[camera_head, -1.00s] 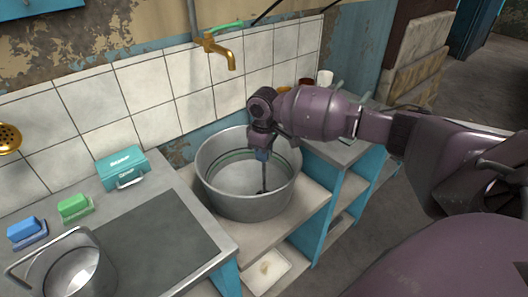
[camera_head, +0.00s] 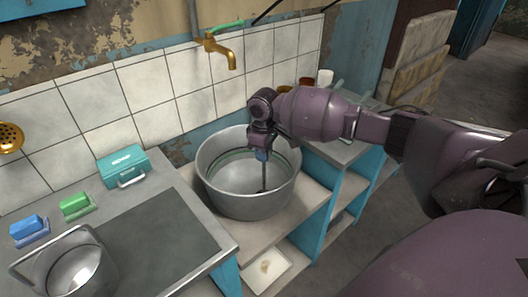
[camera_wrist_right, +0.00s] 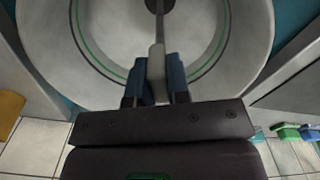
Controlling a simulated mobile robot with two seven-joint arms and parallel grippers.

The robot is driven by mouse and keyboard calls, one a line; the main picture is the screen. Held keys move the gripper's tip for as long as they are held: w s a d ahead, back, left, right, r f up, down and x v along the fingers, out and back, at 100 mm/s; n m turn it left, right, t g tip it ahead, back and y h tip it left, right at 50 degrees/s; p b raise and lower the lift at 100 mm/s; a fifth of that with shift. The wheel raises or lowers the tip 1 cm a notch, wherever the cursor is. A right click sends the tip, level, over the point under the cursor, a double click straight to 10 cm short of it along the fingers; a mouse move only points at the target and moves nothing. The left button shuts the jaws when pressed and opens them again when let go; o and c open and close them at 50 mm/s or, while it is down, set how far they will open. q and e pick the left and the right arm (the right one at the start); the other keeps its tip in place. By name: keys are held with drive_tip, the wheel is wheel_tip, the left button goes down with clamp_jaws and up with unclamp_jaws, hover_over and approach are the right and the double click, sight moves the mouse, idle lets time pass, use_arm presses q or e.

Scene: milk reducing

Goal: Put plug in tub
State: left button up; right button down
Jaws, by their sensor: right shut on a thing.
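The tub (camera_head: 243,207) is a round grey metal basin with a green line inside, standing on the counter below the tap. My right gripper (camera_head: 262,155) is over the tub's opening, pointing down, with its blue fingers shut on the pale upper end of the plug's rod. The plug (camera_head: 264,180) hangs upright as a thin dark rod reaching down into the tub. In the right wrist view, the rod (camera_wrist_right: 159,30) runs from between the fingers (camera_wrist_right: 156,76) to a dark round spot at the tub's bottom. I cannot tell whether its lower end touches the bottom. My left gripper is not in view.
A brass tap (camera_head: 220,50) juts from the tiled wall behind the tub. On the left counter are a teal box (camera_head: 122,166), a green sponge (camera_head: 75,203), a blue sponge (camera_head: 27,225) and a metal bucket (camera_head: 105,262). Blue shelving (camera_head: 340,190) stands to the right.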

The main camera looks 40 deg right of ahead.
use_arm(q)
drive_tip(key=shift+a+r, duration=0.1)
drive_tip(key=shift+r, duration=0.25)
use_arm(e)
drive_tip(key=shift+f, duration=0.15)
idle(0.5)
drive_tip(key=shift+c, duration=1.8)
unclamp_jaws()
use_arm(q)
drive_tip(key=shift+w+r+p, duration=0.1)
drive_tip(key=shift+p, duration=0.25)
use_arm(e)
drive_tip(key=shift+r+p, duration=1.15)
drive_tip(key=shift+r, duration=0.65)
drive_tip(key=shift+r+p, duration=1.6)
drive_tip(key=shift+r, duration=0.4)
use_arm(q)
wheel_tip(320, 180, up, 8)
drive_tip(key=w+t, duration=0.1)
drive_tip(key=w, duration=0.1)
